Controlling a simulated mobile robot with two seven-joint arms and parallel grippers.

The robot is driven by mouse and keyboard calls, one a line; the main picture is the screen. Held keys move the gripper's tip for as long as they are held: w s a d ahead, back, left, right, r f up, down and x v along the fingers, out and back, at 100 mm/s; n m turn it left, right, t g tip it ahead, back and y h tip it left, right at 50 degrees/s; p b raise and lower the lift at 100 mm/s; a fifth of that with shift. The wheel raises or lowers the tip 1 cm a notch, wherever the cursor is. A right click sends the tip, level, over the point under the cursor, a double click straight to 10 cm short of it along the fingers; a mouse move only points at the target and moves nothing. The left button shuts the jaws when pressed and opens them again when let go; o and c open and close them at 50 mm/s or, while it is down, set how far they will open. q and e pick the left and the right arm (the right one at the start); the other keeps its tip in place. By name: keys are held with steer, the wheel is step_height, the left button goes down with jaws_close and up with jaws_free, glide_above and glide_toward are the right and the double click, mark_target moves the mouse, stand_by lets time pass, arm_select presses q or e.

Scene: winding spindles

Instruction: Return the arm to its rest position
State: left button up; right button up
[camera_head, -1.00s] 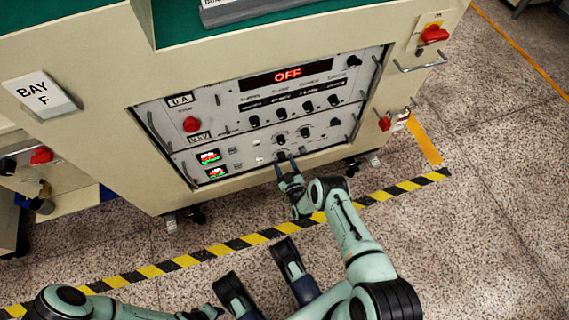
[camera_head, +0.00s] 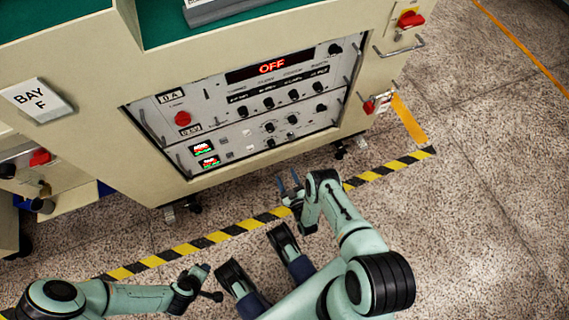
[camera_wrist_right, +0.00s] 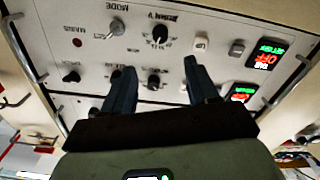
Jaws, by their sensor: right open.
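My right gripper (camera_head: 289,181) is open and empty. In the head view its fingers show against the floor just below the control panel (camera_head: 222,116), apart from it. In the right wrist view the two dark fingers (camera_wrist_right: 156,76) are spread, with panel knobs (camera_wrist_right: 160,34) beyond them and nothing between them. My left arm comes in at the lower left, its gripper (camera_head: 206,284) small and low over the floor. Whether the left gripper is open or shut is unclear.
The panel's red display (camera_head: 271,66) reads OFF. Metal handles (camera_head: 400,47) and red switches (camera_head: 411,19) stick out from the beige cabinet (camera_head: 85,120). A yellow-black floor strip (camera_head: 215,244) runs before it. The speckled floor (camera_head: 470,240) at right is clear.

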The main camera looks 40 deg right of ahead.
stand_by(0.6)
